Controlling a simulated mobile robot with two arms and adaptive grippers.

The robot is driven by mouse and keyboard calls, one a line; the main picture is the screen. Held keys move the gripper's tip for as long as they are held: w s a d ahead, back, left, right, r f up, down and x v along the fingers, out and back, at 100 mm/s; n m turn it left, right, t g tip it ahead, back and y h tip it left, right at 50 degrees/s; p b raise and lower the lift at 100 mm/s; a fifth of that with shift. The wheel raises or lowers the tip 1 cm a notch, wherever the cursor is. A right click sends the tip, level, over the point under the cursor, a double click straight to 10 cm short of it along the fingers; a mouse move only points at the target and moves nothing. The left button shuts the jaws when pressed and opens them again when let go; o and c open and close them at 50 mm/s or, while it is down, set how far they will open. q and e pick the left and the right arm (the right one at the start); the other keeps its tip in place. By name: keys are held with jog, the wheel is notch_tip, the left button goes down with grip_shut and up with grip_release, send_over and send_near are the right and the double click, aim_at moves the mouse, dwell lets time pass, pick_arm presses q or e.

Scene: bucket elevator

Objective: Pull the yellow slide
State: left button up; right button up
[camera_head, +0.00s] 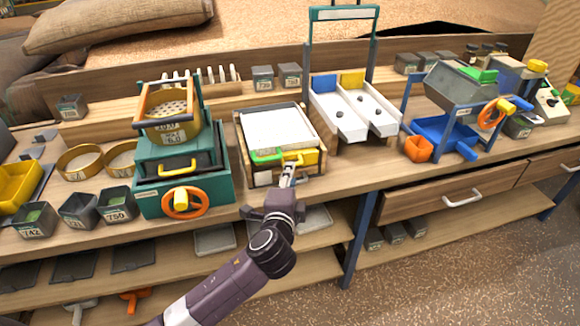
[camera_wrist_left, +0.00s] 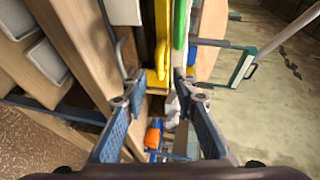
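The yellow slide (camera_head: 308,158) sits at the front right of a wooden box with a white top (camera_head: 278,130). A green slide (camera_head: 264,156) is beside it on the left. My left gripper (camera_head: 289,170) is at the front of the box, by the yellow slide's handle. In the left wrist view, the fingers (camera_wrist_left: 158,82) are apart, with the yellow slide (camera_wrist_left: 161,40) in line between their tips and the green slide (camera_wrist_left: 180,28) by the right finger. Whether either finger touches the slide I cannot tell. My right gripper is out of view.
A green machine with an orange handwheel (camera_head: 185,201) stands left of the box. A white two-channel tray (camera_head: 350,110) stands to its right. The bench's front edge lies just below, above a lower shelf (camera_head: 320,233). A drawer with a white handle (camera_head: 462,199) is at the right.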

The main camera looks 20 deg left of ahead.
pick_arm(q)
jog(key=shift+x, duration=2.75)
jog(key=shift+c, duration=0.4)
grip_shut()
jog(key=shift+f, duration=0.1)
